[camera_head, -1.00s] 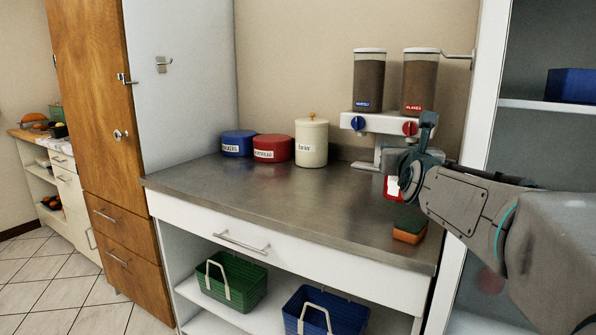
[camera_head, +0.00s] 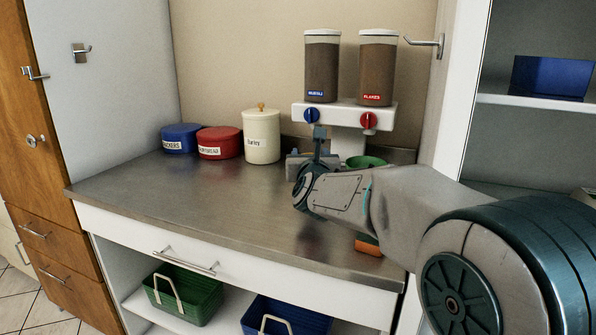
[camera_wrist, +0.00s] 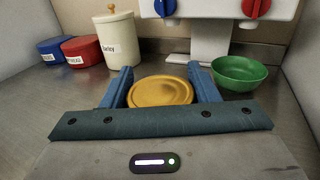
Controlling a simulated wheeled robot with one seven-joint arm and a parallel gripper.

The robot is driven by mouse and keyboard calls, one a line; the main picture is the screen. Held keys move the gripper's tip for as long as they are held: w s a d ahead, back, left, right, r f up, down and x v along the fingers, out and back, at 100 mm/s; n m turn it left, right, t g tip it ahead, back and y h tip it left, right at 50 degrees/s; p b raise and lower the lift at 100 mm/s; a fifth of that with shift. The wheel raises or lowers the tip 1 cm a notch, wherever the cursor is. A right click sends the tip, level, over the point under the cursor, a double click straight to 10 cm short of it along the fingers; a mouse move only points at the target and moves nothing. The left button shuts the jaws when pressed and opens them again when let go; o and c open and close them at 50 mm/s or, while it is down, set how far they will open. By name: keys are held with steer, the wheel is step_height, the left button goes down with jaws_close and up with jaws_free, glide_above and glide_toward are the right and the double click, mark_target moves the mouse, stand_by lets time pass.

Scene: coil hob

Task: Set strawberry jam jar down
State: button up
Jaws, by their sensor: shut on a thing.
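The strawberry jam jar shows in the wrist view as a round golden lid (camera_wrist: 160,91) between the two blue fingers of my gripper (camera_wrist: 162,80). The fingers are shut on it, one on each side. The jar's body and base are hidden below the lid, so I cannot tell whether it touches the counter. In the head view my gripper (camera_head: 310,160) is over the steel counter (camera_head: 190,195), in front of the cereal dispenser (camera_head: 345,116). The jar is hidden there behind my wrist and arm.
A green bowl (camera_wrist: 239,72) stands under the dispenser, right of my gripper. A cream canister (camera_head: 262,137), a red tin (camera_head: 220,143) and a blue tin (camera_head: 181,138) stand to the left. An orange sponge (camera_head: 367,245) lies near the front edge. The counter's left front is clear.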

steer(key=shift+w+a+f, duration=0.25)
steer(key=shift+a+f, duration=0.15)
steer(key=shift+a, duration=0.2)
steer(key=shift+w+a+f, duration=0.2)
steer(key=shift+a+f, duration=0.15)
steer(key=shift+a, duration=0.25)
steer(key=shift+f, duration=1.95)
steer(key=shift+f+b, duration=0.1)
steer(key=shift+b, duration=0.2)
steer(key=o, duration=1.4)
steer(key=s, duration=1.2)
steer(key=shift+b, duration=0.35)
